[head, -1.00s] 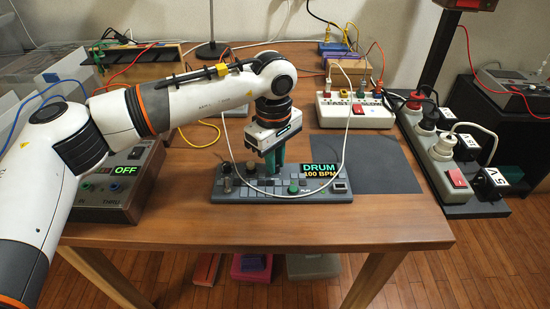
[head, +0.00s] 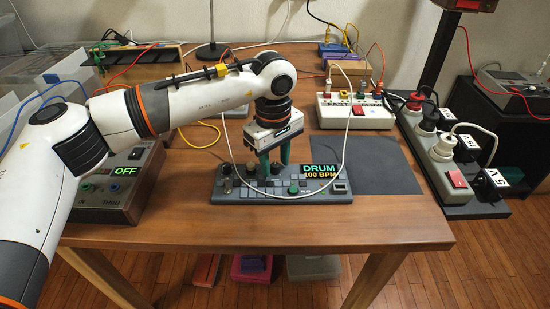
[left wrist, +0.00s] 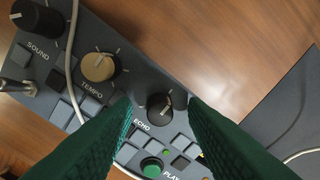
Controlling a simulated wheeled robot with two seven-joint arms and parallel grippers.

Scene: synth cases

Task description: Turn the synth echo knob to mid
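The synth (head: 228,196) lies on the wooden table, its display reading DRUM 100 BPM. In the left wrist view its dark echo knob (left wrist: 160,105) sits above the ECHO label, with a pale pointer mark toward the upper right. My left gripper (head: 274,163) points down over the synth, its green fingers spread. In the left wrist view the gripper's fingertips (left wrist: 158,103) are on either side of the echo knob, with gaps, apparently not touching it. A tan tempo knob (left wrist: 98,66) and a dark sound knob (left wrist: 38,18) are to its left. My right gripper is not in view.
A white cable (head: 343,150) loops around my left gripper and over the synth. A box reading OFF (head: 105,197) stands left, near my arm. A dark mat (head: 375,165) lies right of the synth. A white socket box (head: 355,113) stands behind. The front table strip is clear.

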